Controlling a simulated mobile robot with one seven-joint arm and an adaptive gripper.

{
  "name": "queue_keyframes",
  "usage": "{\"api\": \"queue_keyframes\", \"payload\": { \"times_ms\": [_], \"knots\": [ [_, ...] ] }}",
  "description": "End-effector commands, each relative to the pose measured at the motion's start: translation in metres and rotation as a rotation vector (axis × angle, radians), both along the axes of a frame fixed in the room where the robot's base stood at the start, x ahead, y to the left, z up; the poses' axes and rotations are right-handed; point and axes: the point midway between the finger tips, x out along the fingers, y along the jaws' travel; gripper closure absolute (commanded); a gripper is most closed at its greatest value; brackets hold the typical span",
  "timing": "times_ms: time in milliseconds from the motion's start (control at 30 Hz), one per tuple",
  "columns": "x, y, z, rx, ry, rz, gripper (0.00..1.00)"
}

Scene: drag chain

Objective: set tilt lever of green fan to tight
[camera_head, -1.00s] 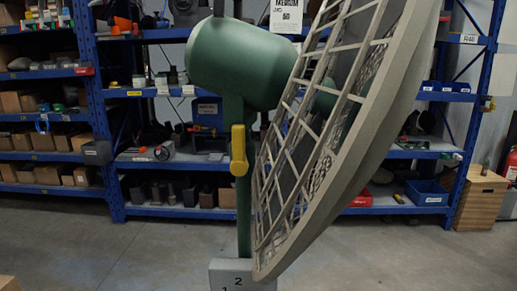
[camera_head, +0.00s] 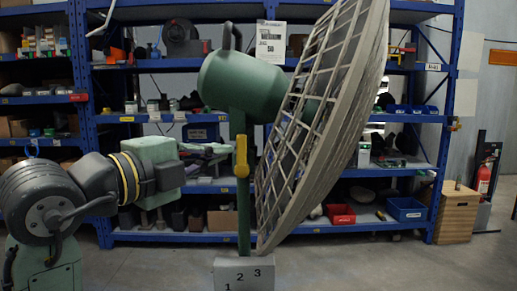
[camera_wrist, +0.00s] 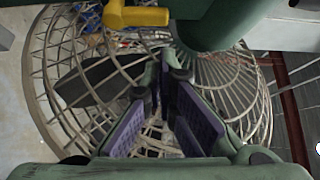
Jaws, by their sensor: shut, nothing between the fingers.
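The green fan (camera_head: 240,85) stands on a green post, with its grey wire cage (camera_head: 330,110) to the right. Its yellow tilt lever (camera_head: 241,157) is on the post below the motor housing and points upward. My gripper (camera_head: 222,149) reaches in from the left, close to the lever in the picture; I cannot tell whether it touches. In the wrist view, my gripper (camera_wrist: 164,72) has purple inner pads and is shut and empty in front of the cage (camera_wrist: 60,90). The yellow lever (camera_wrist: 135,16) shows at the top there, apart from the fingertips.
The post stands on a grey block (camera_head: 245,274) marked with numbers. Blue shelves (camera_head: 110,150) with boxes and tools fill the background. A wooden cabinet (camera_head: 457,213) and a red extinguisher (camera_head: 484,178) stand at the right. The floor around the block looks clear.

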Motion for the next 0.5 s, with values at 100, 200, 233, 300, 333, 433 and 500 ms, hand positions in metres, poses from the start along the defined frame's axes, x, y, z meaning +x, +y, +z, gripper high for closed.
{"api": "queue_keyframes", "payload": {
  "times_ms": [100,200,233,300,333,433,500],
  "knots": [
    [0.000,-0.001,-0.001,0.010,0.003,-0.005,1.00],
    [0.000,-0.001,-0.001,0.008,0.002,-0.005,1.00],
    [0.000,-0.001,-0.001,0.008,0.002,-0.004,1.00],
    [0.000,-0.001,-0.001,0.007,0.002,-0.004,1.00],
    [0.000,-0.001,-0.001,0.007,0.002,-0.004,1.00],
    [0.005,-0.005,0.000,0.005,0.002,-0.004,1.00],
    [0.011,-0.010,0.001,0.005,0.002,-0.005,1.00]
  ]
}}
